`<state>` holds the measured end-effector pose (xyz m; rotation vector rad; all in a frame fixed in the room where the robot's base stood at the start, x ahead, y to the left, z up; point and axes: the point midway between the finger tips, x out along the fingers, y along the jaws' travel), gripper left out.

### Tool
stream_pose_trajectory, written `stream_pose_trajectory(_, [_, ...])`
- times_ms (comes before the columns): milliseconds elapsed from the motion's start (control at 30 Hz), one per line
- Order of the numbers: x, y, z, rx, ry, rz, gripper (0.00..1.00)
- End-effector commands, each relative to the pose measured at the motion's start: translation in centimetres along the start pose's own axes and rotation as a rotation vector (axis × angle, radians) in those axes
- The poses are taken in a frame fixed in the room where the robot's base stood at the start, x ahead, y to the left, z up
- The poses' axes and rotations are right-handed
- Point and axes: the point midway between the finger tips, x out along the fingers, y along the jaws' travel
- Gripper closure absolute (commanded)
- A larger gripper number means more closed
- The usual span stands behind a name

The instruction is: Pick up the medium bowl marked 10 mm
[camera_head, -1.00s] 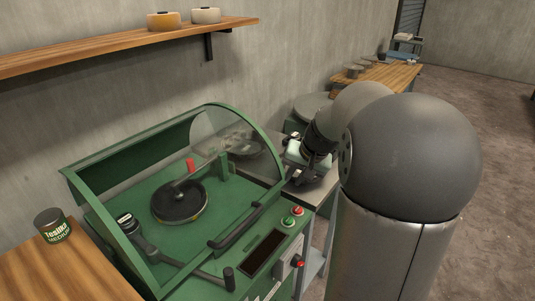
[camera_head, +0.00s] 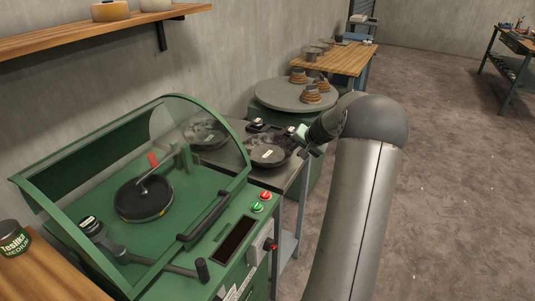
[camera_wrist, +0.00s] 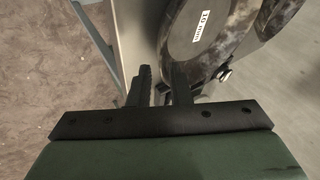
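The dark bowl marked 10 mm (camera_head: 266,157) sits on the grey side table to the right of the green machine, its white label facing up. In the wrist view the bowl (camera_wrist: 199,48) fills the top middle, with "10 mm" readable. My gripper (camera_head: 300,148) is at the bowl's right side. In the wrist view my gripper (camera_wrist: 162,75) shows two fingers apart with a gap between them and nothing clearly held. The right finger overlaps the bowl's lower edge in the picture. I cannot tell whether it touches.
The green machine (camera_head: 185,232) with a clear curved cover stands left of the side table (camera_head: 291,180). Another bowl (camera_head: 205,133) shows through the cover. A round grey table (camera_head: 280,99) with brown stacked pieces stands behind. Open floor lies to the right.

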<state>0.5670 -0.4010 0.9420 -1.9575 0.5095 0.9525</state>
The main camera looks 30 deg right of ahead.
Motion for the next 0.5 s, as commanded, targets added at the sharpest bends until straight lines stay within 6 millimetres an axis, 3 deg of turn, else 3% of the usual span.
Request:
stream_pose_trajectory(233, [1.7,-0.3,-0.2,-0.001,-0.002,-0.001,0.82])
stream_pose_trajectory(500, [5.5,-0.4,-0.6,0.0,-0.002,0.0,0.82])
